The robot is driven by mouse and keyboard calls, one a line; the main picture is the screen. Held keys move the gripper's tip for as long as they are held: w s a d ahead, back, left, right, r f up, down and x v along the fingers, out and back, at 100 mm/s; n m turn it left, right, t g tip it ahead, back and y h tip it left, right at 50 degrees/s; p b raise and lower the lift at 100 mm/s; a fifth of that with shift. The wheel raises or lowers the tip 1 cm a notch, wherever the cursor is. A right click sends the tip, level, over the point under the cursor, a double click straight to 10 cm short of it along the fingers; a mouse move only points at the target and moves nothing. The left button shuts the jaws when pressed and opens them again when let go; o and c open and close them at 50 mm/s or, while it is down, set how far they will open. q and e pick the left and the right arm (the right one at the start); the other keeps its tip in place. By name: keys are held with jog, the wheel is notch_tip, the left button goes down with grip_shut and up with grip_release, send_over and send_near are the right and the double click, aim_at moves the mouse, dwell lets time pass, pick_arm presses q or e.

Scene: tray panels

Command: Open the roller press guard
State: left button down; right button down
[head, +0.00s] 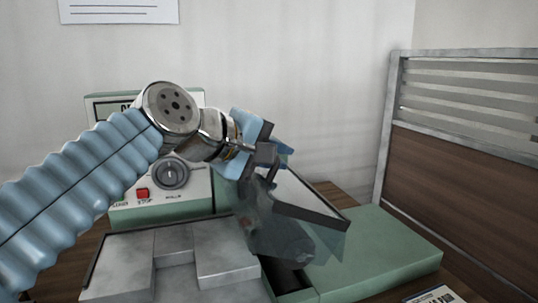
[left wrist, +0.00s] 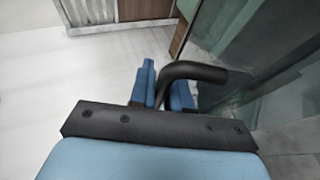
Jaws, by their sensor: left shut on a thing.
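The roller press guard (head: 285,232) is a smoky, see-through cover with a dark edge, standing tilted above the green press body (head: 385,255). A dark opening (head: 290,279) shows below it. My left gripper (head: 268,150) has blue fingers and is at the guard's upper end. In the left wrist view the black bent handle (left wrist: 195,72) passes between the blue fingers (left wrist: 165,92), which are shut on it. The clear guard panel (left wrist: 265,65) shows to the right there. My left wrist hides part of the guard's top. My right gripper is not in view.
A green and white control box with a dial (head: 171,173) and a red button (head: 142,194) stands behind. A grey metal block (head: 225,262) is at front left. A partition (head: 465,165) stands at the right. A printed card (head: 435,295) lies at the front.

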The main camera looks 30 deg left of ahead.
pick_arm(q)
jog(key=shift+w+d+r+g, duration=0.25)
jog(key=shift+w+r+g, duration=0.05)
jog(key=shift+g, duration=0.2)
jog(key=shift+y, duration=0.3)
jog(key=c, duration=1.4)
grip_release()
jog(key=shift+c, duration=0.2)
jog(key=v, duration=1.3)
jog(key=shift+s+r, duration=0.25)
jog(key=shift+s, duration=0.05)
